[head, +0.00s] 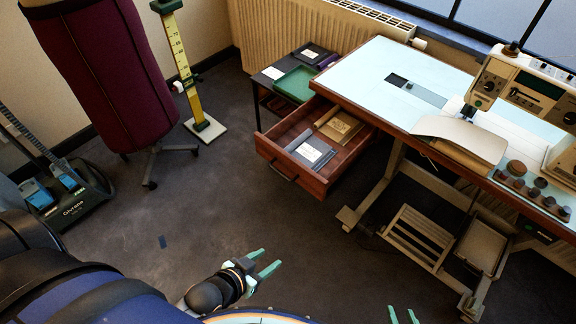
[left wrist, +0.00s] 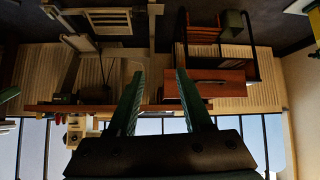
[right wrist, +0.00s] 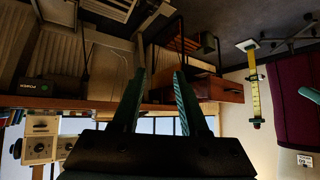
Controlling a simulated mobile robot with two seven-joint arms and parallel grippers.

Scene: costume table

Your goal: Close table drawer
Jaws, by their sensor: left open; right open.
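The wooden table drawer (head: 331,183) is pulled out from the left side of the costume table (head: 352,72). A grey box and a brown flat item lie in it, and a dark handle (head: 283,172) is on its front. The drawer's front also shows upside down in the left wrist view (left wrist: 222,82) and the right wrist view (right wrist: 218,89). My left gripper (head: 268,262) is open and empty over the floor, in front of the drawer and well apart from it. My right gripper (head: 403,315) is open at the bottom edge, also apart from the drawer.
A low side table with a green tray (head: 295,84) stands behind the drawer. A maroon dress form (head: 105,75) and a yellow measuring stand (head: 183,70) are at the left. A sewing machine (head: 515,85) is on the table. The floor (head: 225,205) before the drawer is clear.

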